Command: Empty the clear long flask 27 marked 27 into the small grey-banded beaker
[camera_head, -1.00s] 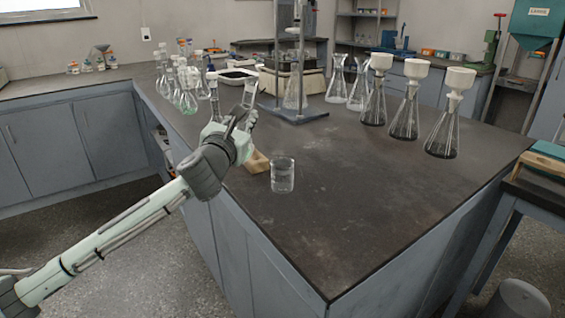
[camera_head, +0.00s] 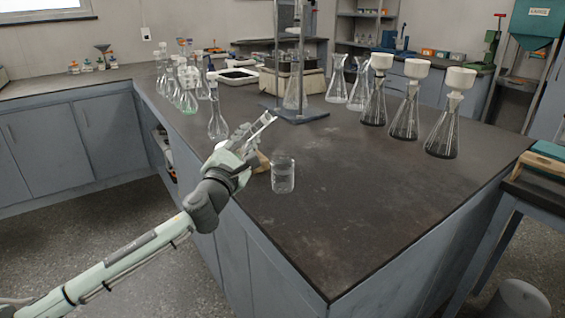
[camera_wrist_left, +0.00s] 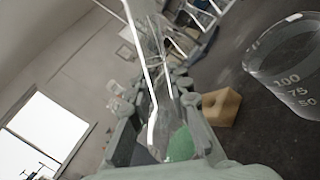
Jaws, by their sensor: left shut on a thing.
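My left gripper (camera_head: 245,146) is shut on a clear long flask (camera_head: 262,124) above the near left edge of the dark bench. The flask is tilted, its open end pointing up and right, above and left of the beaker. The flask also shows between the fingers of my left gripper (camera_wrist_left: 165,135) in the left wrist view (camera_wrist_left: 157,70). I cannot read a number on it or tell its contents. The small clear beaker (camera_head: 283,178) stands upright on the bench, apart from the flask. In the left wrist view the beaker (camera_wrist_left: 292,68) shows printed graduations. My right gripper is out of view.
A wooden block (camera_head: 262,163) sits beside the beaker, partly behind my gripper. A flask (camera_head: 218,122) and several more glass vessels stand behind at left. A stand (camera_head: 298,115) is at the back. Several funnel-topped flasks (camera_head: 405,118) stand right. The bench's front right is clear.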

